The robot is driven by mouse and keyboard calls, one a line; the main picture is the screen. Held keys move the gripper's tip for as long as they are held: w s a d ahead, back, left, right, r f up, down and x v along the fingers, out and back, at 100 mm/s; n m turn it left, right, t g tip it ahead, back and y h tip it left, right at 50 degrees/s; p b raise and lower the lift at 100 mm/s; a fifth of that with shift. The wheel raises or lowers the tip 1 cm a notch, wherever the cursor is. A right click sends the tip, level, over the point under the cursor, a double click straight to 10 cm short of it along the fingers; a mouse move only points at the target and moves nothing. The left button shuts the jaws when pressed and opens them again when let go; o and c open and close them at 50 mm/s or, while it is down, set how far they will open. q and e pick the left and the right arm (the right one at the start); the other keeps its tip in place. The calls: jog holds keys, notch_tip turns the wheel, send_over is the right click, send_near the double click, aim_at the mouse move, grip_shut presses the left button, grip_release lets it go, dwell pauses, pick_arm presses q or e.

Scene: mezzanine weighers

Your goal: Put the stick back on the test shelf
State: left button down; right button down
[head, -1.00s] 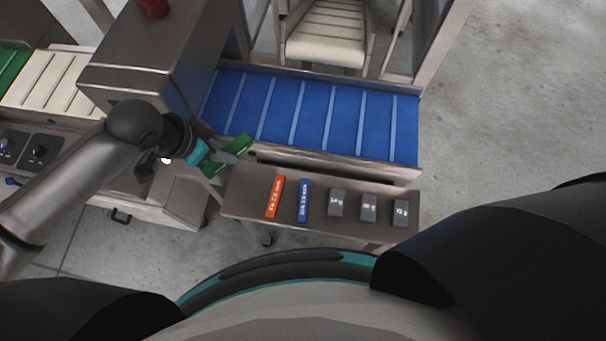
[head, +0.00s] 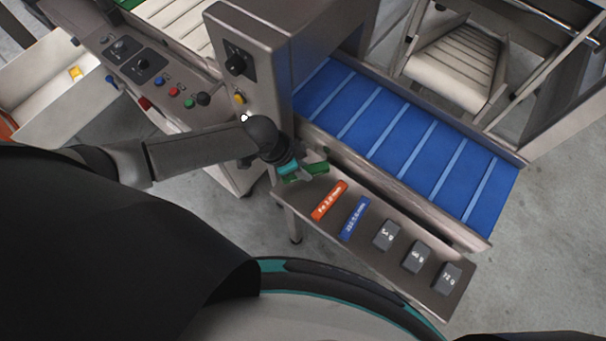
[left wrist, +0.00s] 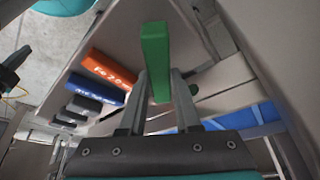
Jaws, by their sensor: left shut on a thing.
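My left gripper (head: 301,170) is shut on a green stick (head: 317,168) over the left end of the steel test shelf (head: 298,201). In the left wrist view the green stick (left wrist: 155,55) stands out between the two fingers (left wrist: 160,95). An orange stick (head: 329,200) and a blue stick (head: 355,217) lie side by side on the shelf, right of the gripper. They also show left of the green stick in the left wrist view. I cannot tell whether the green stick touches the shelf. My right gripper is out of view.
Several grey blocks (head: 416,257) sit on the right part of the shelf. A blue belt conveyor (head: 400,140) runs behind it. A steel machine housing (head: 250,60) with knobs and buttons stands at the back left. A white bin (head: 60,100) is at the far left.

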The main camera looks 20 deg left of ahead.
pick_arm(q)
jog(key=shift+f+b, duration=0.65)
jog(key=shift+f, duration=1.25)
jog(key=shift+f, duration=0.15)
jog(key=c, duration=0.6)
grip_release()
jog(key=shift+r, duration=0.3)
jog(key=p+v, duration=0.4)
jog(key=v, duration=0.7)
jog(key=shift+s+a+r, duration=0.2)
jog(key=shift+r, duration=0.1)
